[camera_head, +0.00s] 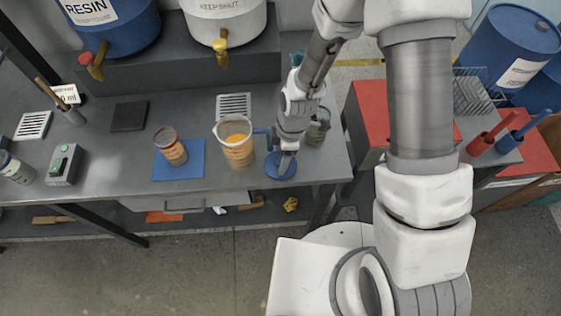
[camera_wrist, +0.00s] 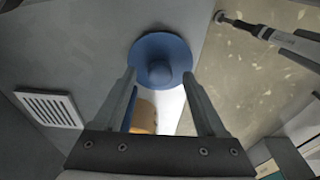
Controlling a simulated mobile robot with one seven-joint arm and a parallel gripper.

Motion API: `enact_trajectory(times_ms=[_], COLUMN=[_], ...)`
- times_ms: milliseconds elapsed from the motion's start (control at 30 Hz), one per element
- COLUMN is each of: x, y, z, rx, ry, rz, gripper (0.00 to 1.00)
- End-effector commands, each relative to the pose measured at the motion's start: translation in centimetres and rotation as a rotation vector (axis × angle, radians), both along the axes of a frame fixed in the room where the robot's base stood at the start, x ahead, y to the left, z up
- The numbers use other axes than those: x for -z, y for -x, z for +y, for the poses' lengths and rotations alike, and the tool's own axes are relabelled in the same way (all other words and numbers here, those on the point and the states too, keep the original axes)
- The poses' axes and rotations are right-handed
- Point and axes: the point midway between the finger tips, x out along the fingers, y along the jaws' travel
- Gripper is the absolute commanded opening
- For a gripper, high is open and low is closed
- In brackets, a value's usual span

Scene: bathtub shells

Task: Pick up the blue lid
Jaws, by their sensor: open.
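The blue lid (camera_head: 281,166) is a round disc lying on the grey bench near its front edge, right of a measuring jug (camera_head: 236,142). In the wrist view the blue lid (camera_wrist: 163,55) shows its round knob and lies just beyond my fingertips. My gripper (camera_head: 287,158) is over the lid in the head view and hides part of it. In the wrist view my gripper (camera_wrist: 172,82) has its two fingers apart, one on each side below the lid, with nothing held between them. I cannot tell whether the fingertips touch the lid.
The jug with orange contents and a blue handle stands close left of the lid. A jar (camera_head: 170,146) stands on a blue mat (camera_head: 192,170). A dark-topped container (camera_head: 318,127) is behind the lid to the right. The bench's front edge is close to the lid.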

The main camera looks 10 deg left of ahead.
Motion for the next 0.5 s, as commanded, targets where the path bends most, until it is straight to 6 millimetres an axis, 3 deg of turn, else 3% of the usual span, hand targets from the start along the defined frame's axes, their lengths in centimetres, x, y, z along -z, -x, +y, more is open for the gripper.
enact_trajectory(times_ms=[300,500], x=[0.41,0.4], y=[-0.01,0.0], z=[0.05,0.04], rx=[0.001,0.001], ry=[0.0,0.0], rz=[-0.001,-0.001], gripper=[0.74,0.38])
